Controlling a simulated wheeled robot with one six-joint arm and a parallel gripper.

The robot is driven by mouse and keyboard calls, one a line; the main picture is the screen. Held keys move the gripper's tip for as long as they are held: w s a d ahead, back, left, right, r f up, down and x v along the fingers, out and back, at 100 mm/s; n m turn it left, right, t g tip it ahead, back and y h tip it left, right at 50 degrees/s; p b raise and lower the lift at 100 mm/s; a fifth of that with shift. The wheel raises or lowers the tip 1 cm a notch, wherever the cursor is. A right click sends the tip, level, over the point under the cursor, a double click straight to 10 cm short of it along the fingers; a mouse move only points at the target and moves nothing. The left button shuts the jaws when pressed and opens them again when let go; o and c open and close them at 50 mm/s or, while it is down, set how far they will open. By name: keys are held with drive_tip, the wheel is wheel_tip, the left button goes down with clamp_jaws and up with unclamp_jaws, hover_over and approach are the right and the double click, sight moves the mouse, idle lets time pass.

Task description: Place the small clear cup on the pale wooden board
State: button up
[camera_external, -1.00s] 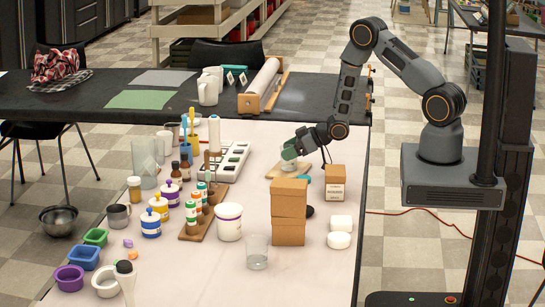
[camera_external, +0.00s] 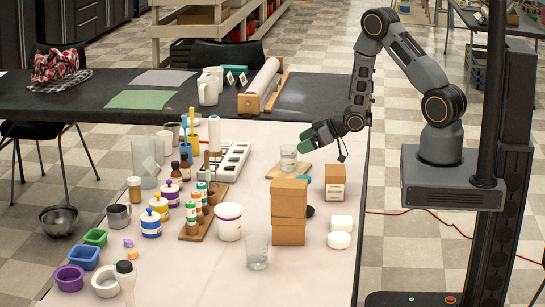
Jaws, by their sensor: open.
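A small clear cup (camera_external: 288,158) stands upright on the pale wooden board (camera_external: 274,174), behind the stacked cardboard boxes. My gripper (camera_external: 310,139) is open and empty, just above and to the right of the cup, and looks apart from it. A second, larger clear cup (camera_external: 257,252) stands on the table in front of the boxes.
Two stacked cardboard boxes (camera_external: 289,212) stand in front of the board, and a smaller box (camera_external: 335,183) stands to its right. White soap pieces (camera_external: 339,239) lie at the right edge. A mould tray (camera_external: 232,162) lies left of the board.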

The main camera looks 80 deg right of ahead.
drive_tip(key=s+a+r+g+h, duration=0.2)
drive_tip(key=s+r, duration=0.1)
drive_tip(key=r, duration=0.4)
drive_tip(key=s+a+r+g+h, duration=0.1)
drive_tip(key=s+r+g, duration=0.1)
drive_tip(key=r, duration=0.6)
drive_tip(key=s+a+r+g+y, duration=0.1)
drive_tip(key=s+a+r+g, duration=0.1)
drive_tip(key=s+a+r, duration=0.2)
drive_tip(key=s+a+r+g+y, duration=0.1)
drive_tip(key=s+a+r+g, duration=0.1)
drive_tip(key=s+a+r, duration=0.3)
drive_tip(key=s+a, duration=0.4)
drive_tip(key=shift+s+a+r+m, duration=0.15)
drive_tip(key=shift+s+m, duration=0.15)
